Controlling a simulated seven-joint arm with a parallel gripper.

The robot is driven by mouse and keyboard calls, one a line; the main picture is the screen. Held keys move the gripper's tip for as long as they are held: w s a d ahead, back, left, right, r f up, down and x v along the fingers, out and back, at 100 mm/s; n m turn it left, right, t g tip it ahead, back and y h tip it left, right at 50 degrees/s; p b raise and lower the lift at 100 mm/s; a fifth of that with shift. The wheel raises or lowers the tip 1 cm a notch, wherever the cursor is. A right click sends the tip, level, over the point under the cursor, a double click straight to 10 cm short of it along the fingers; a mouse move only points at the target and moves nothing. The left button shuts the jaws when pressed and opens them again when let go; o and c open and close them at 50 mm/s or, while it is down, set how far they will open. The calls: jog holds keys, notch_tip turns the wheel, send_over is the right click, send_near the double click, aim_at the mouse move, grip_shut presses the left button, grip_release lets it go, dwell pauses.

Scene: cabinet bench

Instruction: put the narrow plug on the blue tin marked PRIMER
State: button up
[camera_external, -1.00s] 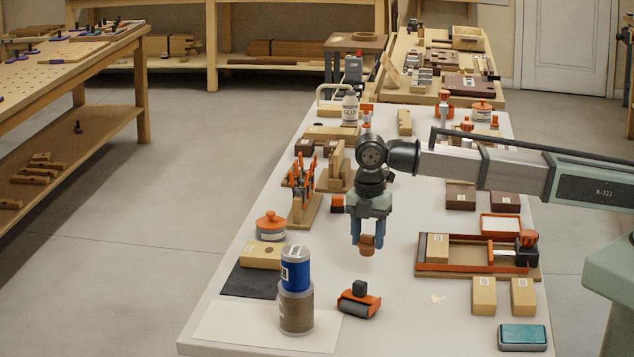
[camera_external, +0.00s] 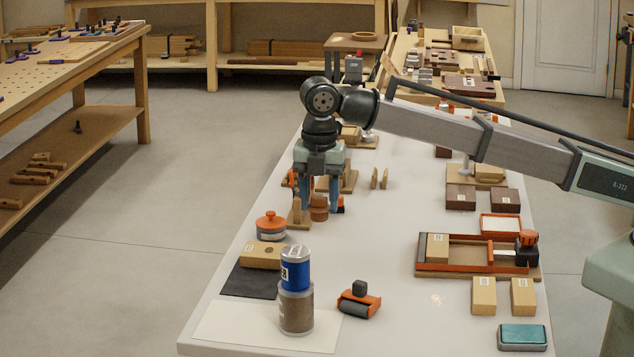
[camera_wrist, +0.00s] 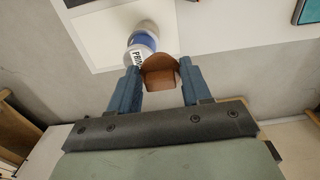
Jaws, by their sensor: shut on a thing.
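My gripper (camera_external: 319,203) is shut on a small brown plug (camera_external: 319,211) with a wider upper part and a narrower lower part. The plug also shows between the fingertips in the wrist view (camera_wrist: 160,74). The blue tin (camera_external: 297,272) stands upright on top of a grey-and-brown tin (camera_external: 296,312) at the near left of the bench. In the wrist view the blue tin (camera_wrist: 152,31) lies just beyond the plug, its label partly readable as "PRI". My gripper is above and behind the tin in the external view, apart from it.
The two tins stand on a white sheet (camera_external: 225,325). An orange-lidded jar (camera_external: 271,227) and a wooden block (camera_external: 262,255) on a dark mat (camera_external: 248,282) are behind them. The middle of the bench is clear.

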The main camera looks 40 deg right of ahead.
notch_tip(320, 180, up, 4)
send_over(296, 250)
jog(key=shift+w+f, duration=0.1)
jog(key=shift+f, duration=4.85)
jog(key=shift+f, duration=0.15)
jog(key=o, duration=1)
notch_tip(296, 250, up, 12)
jog(key=shift+r, duration=0.2)
